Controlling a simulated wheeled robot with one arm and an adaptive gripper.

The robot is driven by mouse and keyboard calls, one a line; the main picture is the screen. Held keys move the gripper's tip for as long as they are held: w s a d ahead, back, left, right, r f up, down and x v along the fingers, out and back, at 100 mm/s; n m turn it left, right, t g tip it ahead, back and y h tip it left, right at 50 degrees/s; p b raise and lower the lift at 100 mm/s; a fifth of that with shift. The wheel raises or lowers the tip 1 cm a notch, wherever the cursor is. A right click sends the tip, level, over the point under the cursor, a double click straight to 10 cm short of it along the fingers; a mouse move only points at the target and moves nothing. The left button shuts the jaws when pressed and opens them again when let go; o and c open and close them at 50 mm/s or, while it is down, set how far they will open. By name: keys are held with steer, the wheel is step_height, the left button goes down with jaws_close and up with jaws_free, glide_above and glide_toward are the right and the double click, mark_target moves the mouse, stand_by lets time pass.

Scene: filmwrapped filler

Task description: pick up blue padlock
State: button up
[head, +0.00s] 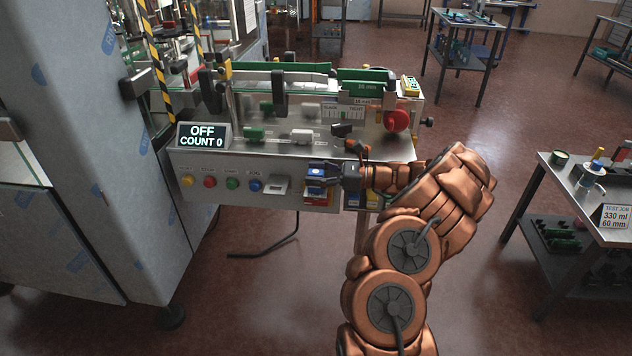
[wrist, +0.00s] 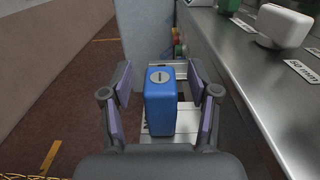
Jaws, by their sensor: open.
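The blue padlock (head: 316,171) is at the right part of the machine's front panel in the head view. In the wrist view the blue padlock (wrist: 160,103) shows as an upright blue block with a round slotted disc on its upper part. My gripper (head: 328,176) reaches it from the right in the head view. In the wrist view my gripper (wrist: 161,100) is open, with one finger on each side of the padlock and a visible gap on both sides.
The steel machine front (head: 230,165) carries a row of coloured buttons (head: 231,183) and a display (head: 202,136) reading OFF, COUNT 0. A red knob (head: 396,121) is above right. A side table (head: 600,215) stands at the right. The floor between is clear.

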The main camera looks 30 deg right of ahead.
steer(key=shift+c, duration=0.4)
jaws_close()
